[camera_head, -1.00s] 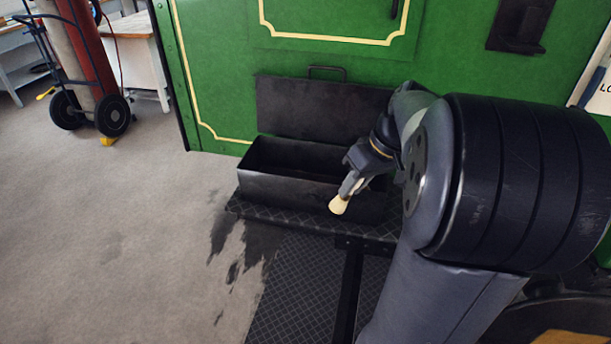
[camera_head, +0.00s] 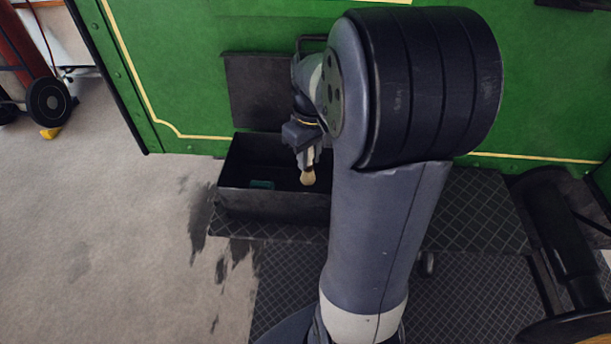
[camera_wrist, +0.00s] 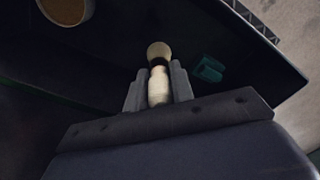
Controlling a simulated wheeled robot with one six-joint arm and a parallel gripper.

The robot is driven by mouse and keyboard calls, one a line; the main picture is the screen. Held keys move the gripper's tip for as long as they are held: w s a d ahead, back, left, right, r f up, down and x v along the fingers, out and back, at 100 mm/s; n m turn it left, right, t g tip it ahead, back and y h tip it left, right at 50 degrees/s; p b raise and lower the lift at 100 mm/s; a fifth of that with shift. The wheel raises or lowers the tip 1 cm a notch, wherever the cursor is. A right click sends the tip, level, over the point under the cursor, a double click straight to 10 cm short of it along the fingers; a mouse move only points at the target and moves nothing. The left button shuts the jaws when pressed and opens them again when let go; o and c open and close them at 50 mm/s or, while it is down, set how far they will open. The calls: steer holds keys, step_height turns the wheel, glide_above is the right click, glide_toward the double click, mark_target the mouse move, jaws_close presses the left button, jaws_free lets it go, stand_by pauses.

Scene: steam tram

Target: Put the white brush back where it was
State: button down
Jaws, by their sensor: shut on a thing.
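The white brush (camera_head: 308,177) is held in my gripper (camera_head: 307,158), its pale end pointing down over the open dark metal box (camera_head: 270,205). In the wrist view the brush (camera_wrist: 159,86) stands between the two fingers of my gripper (camera_wrist: 158,84), which are shut on it. The brush appears at or just above the box's opening; I cannot tell whether it touches anything inside. My arm hides the right part of the box.
A teal object (camera_head: 262,184) lies in the box; it also shows in the wrist view (camera_wrist: 209,69). A round pale container with brown contents (camera_wrist: 64,10) is at the wrist view's upper left. The raised lid (camera_head: 258,90) stands behind, against the green tram side (camera_head: 200,60).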

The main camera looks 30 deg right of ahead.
mark_target(309, 173)
steer(key=shift+f, duration=2.85)
steer(key=shift+f, duration=0.2)
steer(key=c, duration=1.2)
jaws_free()
steer(key=shift+r, duration=0.1)
steer(key=r, duration=1.2)
steer(key=shift+s+d+r+p, duration=0.15)
steer(key=shift+d+p, duration=0.05)
steer(key=shift+p, duration=0.15)
